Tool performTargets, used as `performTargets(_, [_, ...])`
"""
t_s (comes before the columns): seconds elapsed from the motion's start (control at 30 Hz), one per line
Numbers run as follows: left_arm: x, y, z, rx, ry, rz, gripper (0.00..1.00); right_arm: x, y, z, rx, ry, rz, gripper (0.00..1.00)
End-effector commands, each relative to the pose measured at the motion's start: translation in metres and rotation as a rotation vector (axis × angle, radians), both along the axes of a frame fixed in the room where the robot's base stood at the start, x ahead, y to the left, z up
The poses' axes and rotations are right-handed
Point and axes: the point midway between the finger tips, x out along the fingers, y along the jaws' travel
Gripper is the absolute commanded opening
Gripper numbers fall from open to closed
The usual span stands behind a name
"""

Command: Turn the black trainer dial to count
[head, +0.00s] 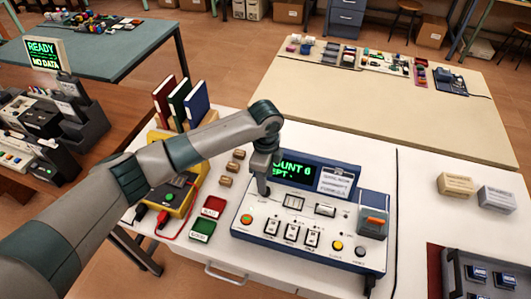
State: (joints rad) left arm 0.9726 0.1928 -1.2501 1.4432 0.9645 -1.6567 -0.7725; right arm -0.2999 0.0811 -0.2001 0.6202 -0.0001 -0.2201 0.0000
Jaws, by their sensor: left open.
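The trainer (268,228) is a white and blue console on the white table, with a green-lit display (294,170) reading "...OUNT 0" above a partly covered second line. My left gripper (264,188) points down over the upper left of its panel, just left of the display. It is open, and its fingers look small and dark from here. The black dial is not clearly seen; the gripper covers that part of the panel, so I cannot tell whether the fingers are around it or touching it. My right gripper is out of view.
A yellow meter (172,198) with red leads stands left of the trainer. Red (213,207) and green (202,230) blocks lie between them. Three books (180,100) stand behind. Boxes (456,185) and a dark tray (434,270) are at right. A cream table (350,95) lies beyond.

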Motion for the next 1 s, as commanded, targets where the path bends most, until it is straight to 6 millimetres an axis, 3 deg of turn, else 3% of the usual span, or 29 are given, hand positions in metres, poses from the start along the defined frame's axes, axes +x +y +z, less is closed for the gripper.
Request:
performTargets(0.4, [0.001, -0.001, 0.083, -0.002, -0.006, -0.003, 0.45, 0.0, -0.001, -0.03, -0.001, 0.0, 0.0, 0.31])
performTargets(0.6, [0.001, 0.0, 0.113, -0.001, -0.003, -0.002, 0.45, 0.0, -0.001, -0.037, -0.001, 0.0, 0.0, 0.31])
performTargets(1.0, [0.0, 0.0, 0.128, 0.001, -0.001, -0.001, 0.45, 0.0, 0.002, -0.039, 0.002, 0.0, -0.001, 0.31])
